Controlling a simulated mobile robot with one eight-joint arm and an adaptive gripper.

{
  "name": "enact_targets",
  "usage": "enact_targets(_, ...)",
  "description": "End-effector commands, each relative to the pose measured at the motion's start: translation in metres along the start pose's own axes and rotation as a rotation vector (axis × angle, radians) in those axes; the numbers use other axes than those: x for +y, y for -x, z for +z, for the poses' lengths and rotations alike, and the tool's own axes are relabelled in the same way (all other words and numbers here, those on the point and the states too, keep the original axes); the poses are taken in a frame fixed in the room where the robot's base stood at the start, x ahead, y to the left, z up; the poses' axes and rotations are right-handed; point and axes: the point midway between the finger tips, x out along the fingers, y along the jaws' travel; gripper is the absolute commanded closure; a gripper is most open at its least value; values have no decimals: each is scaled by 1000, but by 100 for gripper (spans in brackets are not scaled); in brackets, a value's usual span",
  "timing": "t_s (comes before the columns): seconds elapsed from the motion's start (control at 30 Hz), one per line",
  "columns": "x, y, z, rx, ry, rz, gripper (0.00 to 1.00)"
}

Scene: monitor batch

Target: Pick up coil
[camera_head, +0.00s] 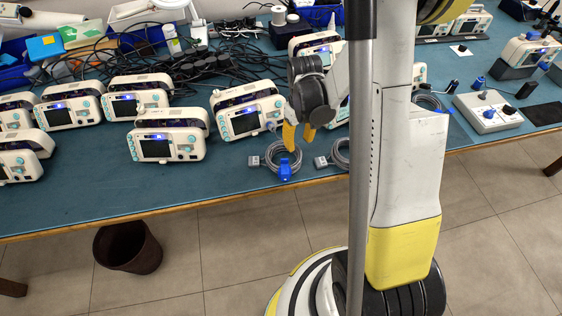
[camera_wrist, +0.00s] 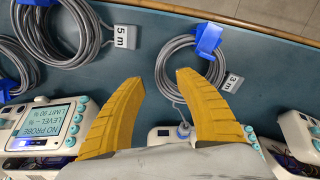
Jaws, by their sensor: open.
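A grey cable coil with a blue clip and a "3 m" tag, the 3 m coil (camera_head: 270,163), lies on the blue table near its front edge. It also shows in the wrist view (camera_wrist: 163,62), just beyond my fingertips. My gripper (camera_head: 298,135) has yellow fingers, open and empty, above and slightly behind this coil; the fingers also show in the wrist view (camera_wrist: 162,78). A second coil, tagged "5 m" (camera_wrist: 82,42), lies to the left in the wrist view. In the head view, a coil (camera_head: 340,153) right of my gripper is partly hidden by my arm.
Several white monitors (camera_head: 168,137) stand on the table (camera_head: 110,195), one close beside my gripper (camera_head: 245,112). Black cables (camera_head: 205,62) lie behind them. A control box (camera_head: 487,112) is at the right. The front strip of table left of the coil is clear.

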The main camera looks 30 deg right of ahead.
Motion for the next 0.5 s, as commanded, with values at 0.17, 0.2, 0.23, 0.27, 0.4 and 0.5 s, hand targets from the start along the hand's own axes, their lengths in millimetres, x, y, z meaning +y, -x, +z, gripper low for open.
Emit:
enact_targets(0.17,-5,-30,0,0,1,0,60)
enact_targets(0.2,-5,-36,0,0,0,0,60)
enact_targets(0.23,-5,-40,0,0,0,0,60)
enact_targets(0.27,-5,-44,0,0,0,0,60)
enact_targets(0.4,-5,-48,0,0,0,0,60)
enact_targets(0.5,-5,-46,0,0,0,0,60)
